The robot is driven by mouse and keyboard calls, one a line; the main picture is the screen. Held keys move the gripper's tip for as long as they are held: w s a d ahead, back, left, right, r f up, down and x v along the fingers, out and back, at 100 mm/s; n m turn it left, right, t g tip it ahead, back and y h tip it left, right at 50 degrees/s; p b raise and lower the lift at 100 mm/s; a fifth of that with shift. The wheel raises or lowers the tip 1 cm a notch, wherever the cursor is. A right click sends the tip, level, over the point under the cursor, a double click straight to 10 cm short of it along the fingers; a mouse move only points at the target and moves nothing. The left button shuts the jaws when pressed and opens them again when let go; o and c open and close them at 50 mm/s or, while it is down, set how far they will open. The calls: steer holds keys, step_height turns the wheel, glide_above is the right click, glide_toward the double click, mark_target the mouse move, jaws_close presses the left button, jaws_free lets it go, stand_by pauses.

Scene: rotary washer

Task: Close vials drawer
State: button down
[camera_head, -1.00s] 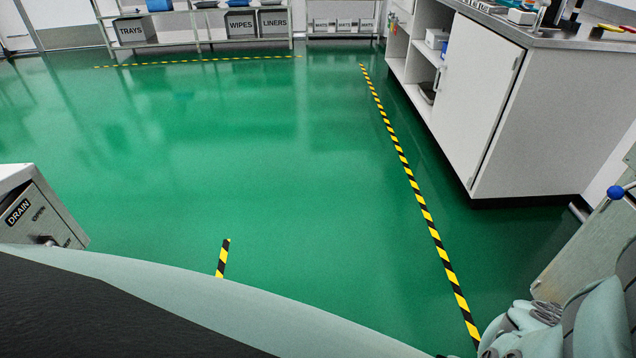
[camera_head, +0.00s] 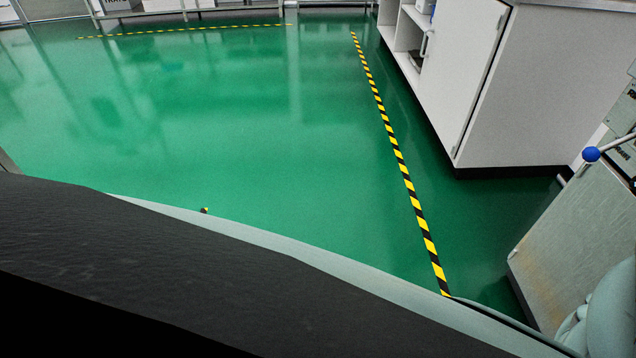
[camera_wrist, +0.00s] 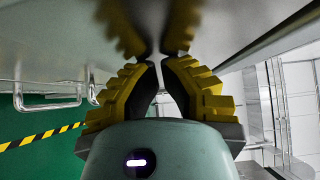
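My gripper (camera_wrist: 161,72) shows in the wrist view, with yellow ribbed fingers and dark tips. The tips come close together with a narrow gap between them. I cannot tell whether they touch anything, and I see nothing held. A pale, glossy surface (camera_wrist: 60,45) lies just beyond and above the fingers and mirrors them. Metal bar handles (camera_wrist: 45,105) show at its left edge. No vials are visible, and I cannot tell whether this surface belongs to the vials drawer. My gripper is not in the head view.
A white cabinet (camera_head: 550,85) with open shelves stands at the upper right. A pale machine panel (camera_head: 570,240) with a blue-knobbed lever (camera_head: 591,154) is at the right edge. The green floor (camera_head: 240,120) is open, with a yellow-black stripe (camera_head: 398,155) across it.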

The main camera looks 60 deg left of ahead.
steer(key=shift+w+d, duration=0.3)
steer(key=shift+w, duration=0.2)
steer(key=shift+a, duration=0.1)
stand_by(0.3)
